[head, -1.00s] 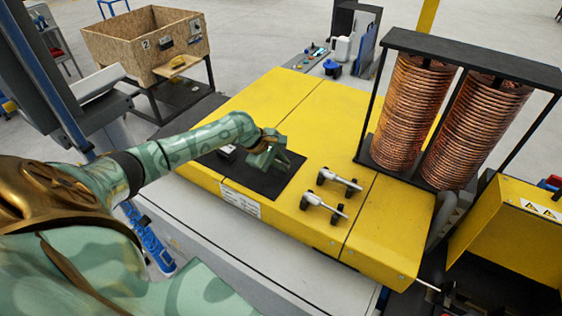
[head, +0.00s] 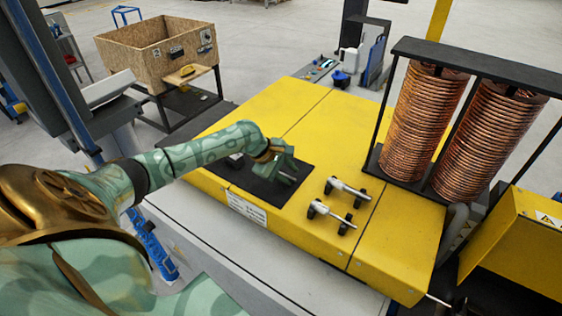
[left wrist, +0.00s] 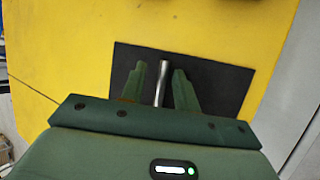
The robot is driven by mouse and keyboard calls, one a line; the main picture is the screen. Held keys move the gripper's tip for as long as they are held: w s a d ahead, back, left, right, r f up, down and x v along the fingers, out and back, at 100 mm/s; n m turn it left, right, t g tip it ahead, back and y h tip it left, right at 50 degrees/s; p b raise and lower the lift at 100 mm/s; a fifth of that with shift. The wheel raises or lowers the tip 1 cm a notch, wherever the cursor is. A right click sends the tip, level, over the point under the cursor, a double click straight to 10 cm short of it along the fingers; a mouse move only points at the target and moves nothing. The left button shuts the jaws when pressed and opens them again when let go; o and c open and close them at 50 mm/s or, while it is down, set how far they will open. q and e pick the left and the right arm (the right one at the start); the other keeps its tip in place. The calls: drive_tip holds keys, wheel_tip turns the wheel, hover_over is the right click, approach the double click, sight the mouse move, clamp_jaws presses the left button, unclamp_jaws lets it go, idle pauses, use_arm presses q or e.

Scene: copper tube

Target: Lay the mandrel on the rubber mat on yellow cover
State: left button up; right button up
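My left gripper (head: 288,172) is low over the black rubber mat (head: 262,191) on the yellow cover (head: 300,235). In the left wrist view, its two fingers (left wrist: 160,88) stand apart, one on each side of a silver rod, the mandrel (left wrist: 161,75). A narrow gap shows between the rod and each finger. The rod's tip lies over the mat (left wrist: 215,85); its rear part is hidden by the gripper body. In the head view the gripper hides most of the mandrel. I cannot tell for sure whether it rests fully on the mat. My right gripper is not in view.
Two silver tools (head: 348,189) (head: 329,214) rest on black holders right of the mat. Copper coils (head: 425,120) in a black frame stand at the right of the cover. A wooden box (head: 155,55) stands at the back left. The cover behind the mat is clear.

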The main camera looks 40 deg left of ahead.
use_arm(q)
drive_tip(key=v, duration=1.6)
drive_tip(key=shift+r, duration=0.1)
